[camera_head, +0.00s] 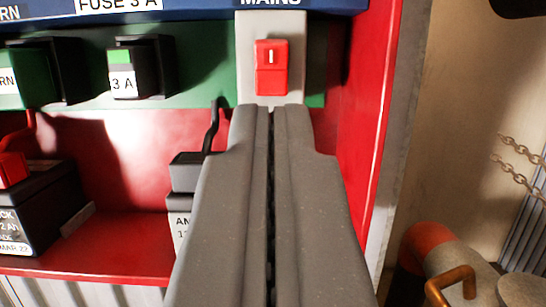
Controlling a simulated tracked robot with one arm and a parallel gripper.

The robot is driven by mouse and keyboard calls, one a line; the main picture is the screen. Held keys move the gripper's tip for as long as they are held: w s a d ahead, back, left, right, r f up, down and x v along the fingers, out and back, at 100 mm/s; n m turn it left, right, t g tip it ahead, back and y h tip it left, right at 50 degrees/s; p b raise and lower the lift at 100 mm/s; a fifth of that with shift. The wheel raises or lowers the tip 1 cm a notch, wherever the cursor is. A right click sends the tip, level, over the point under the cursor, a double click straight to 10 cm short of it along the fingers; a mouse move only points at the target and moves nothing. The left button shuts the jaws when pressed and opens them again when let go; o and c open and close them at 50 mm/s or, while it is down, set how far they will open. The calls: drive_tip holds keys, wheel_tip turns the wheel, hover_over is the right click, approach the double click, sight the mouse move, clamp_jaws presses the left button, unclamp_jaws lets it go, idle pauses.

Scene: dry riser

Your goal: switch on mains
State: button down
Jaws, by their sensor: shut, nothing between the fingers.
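The mains switch is a red rocker (272,68) with a white line mark on its upper part. It sits on a grey plate (297,30) under a blue strip lettered "MAINS". My gripper (271,108) is shut and empty, its two grey fingers pressed together. Its tips show just below the red rocker and overlap the lower part of the grey plate. I cannot tell whether the tips touch the plate. The fingers hide part of the red panel and shelf below.
Left of the switch are a "3 A" fuse (137,68) and another green-fronted block (32,75). Dark boxes with cables stand on the red shelf (120,240). A red side wall (368,110) closes the right. Beyond it are a chain (516,172) and pipework (455,265).

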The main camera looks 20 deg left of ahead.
sight(268, 55)
drive_tip(key=x, duration=0.5)
drive_tip(key=shift+w+a, duration=0.15)
drive_tip(key=shift+w, duration=0.05)
drive_tip(key=shift+w+a+p, duration=0.1)
drive_tip(key=shift+w+p, duration=0.25)
drive_tip(key=shift+w, duration=0.05)
drive_tip(key=shift+w+a+r, duration=0.1)
drive_tip(key=shift+w+r, duration=0.15)
drive_tip(key=shift+w, duration=0.05)
drive_tip(key=shift+w, duration=0.1)
drive_tip(key=shift+a, duration=0.1)
